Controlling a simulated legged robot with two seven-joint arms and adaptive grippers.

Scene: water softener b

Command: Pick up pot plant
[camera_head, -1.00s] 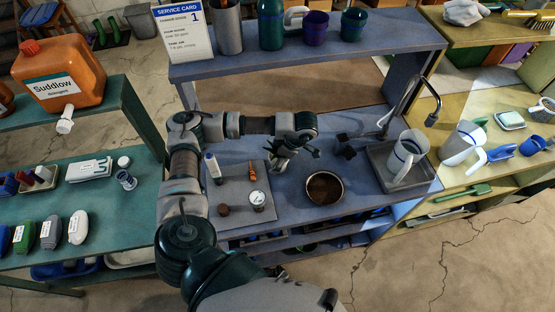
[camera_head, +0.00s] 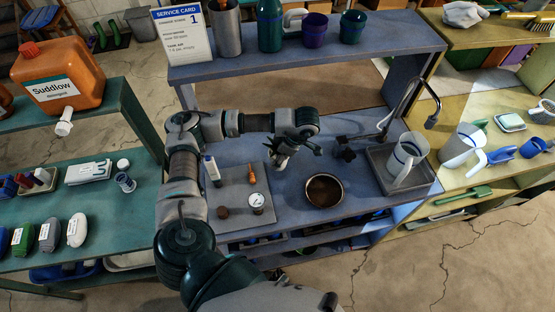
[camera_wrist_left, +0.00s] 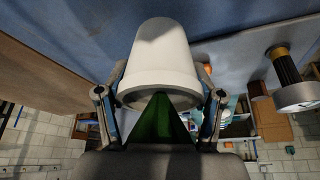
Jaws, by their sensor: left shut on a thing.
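The pot plant has a white pot (camera_wrist_left: 160,55) and dark green foliage (camera_wrist_left: 160,120), filling the middle of the left wrist view. The pot's rim lies between the two fingers of my left gripper (camera_wrist_left: 160,100), which is shut on it. In the head view my left gripper (camera_head: 282,150) is over the blue bench, behind the grey mat. The pot plant is small there and partly hidden by the gripper. I cannot tell whether the pot touches the bench. My right gripper is not seen.
A round pan (camera_head: 324,189) with brown contents stands right of the gripper. A grey mat (camera_head: 236,180) holds a bottle, an orange-handled tool and a gauge (camera_head: 257,203). A clear jug (camera_head: 406,160) stands in a tray at right. The raised shelf (camera_head: 320,55) runs behind.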

